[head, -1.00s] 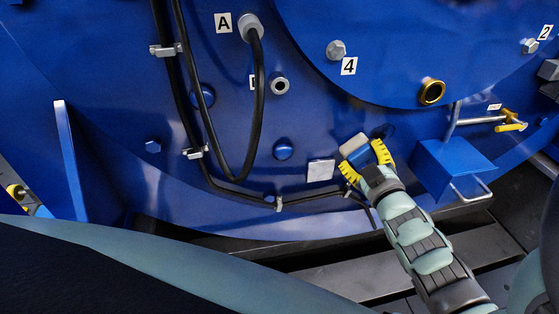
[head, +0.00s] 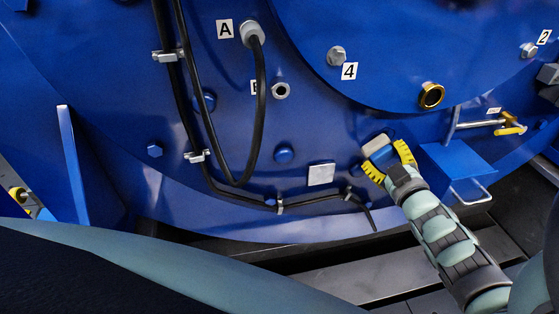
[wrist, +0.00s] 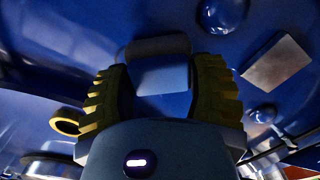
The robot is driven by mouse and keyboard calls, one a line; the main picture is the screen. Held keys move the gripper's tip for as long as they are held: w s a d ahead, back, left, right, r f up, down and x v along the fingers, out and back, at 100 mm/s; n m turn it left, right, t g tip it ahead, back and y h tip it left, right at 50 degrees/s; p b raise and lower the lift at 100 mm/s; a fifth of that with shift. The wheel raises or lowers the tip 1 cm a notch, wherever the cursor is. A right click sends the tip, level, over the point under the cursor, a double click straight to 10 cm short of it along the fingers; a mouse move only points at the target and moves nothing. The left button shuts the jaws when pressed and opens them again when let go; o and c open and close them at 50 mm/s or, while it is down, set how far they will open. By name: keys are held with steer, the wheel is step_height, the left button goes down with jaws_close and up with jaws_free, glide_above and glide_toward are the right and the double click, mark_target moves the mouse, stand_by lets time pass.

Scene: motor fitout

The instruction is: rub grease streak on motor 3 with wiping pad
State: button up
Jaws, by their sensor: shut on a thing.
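My gripper (head: 389,163) has yellow ribbed fingers and is shut on the wiping pad (head: 378,147), a blue block with a pale grey face. In the wrist view the pad (wrist: 161,75) sits between both fingers (wrist: 160,92). The pad is close to the lower blue face of the motor (head: 330,120); I cannot tell whether it touches. A dark patch (head: 389,132) shows just above the pad; I cannot tell if it is the grease streak. No number 3 label is readable.
A black cable (head: 262,110) with clips runs down the left and along the bottom. A square grey plate (head: 321,173) lies left of the pad. A blue box bracket (head: 458,160) and yellow-handled valve (head: 510,129) stand to the right. A brass ring (head: 431,95) is above.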

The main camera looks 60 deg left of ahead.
steer(key=shift+w+d+f+b, duration=0.1)
steer(key=shift+w+d+b, duration=0.15)
steer(key=shift+w, duration=0.55)
steer(key=shift+w+d+b, duration=0.1)
steer(key=shift+w+d, duration=0.2)
steer(key=shift+w, duration=0.45)
steer(key=shift+w+d+f+b, duration=0.1)
steer(key=shift+w+d+b, duration=0.15)
steer(key=shift+w, duration=0.55)
steer(key=shift+w+d+r, duration=0.2)
steer(key=shift+w+d, duration=0.05)
steer(key=shift+d, duration=0.05)
steer(key=shift+s+a, duration=0.1)
steer(key=shift+s, duration=0.05)
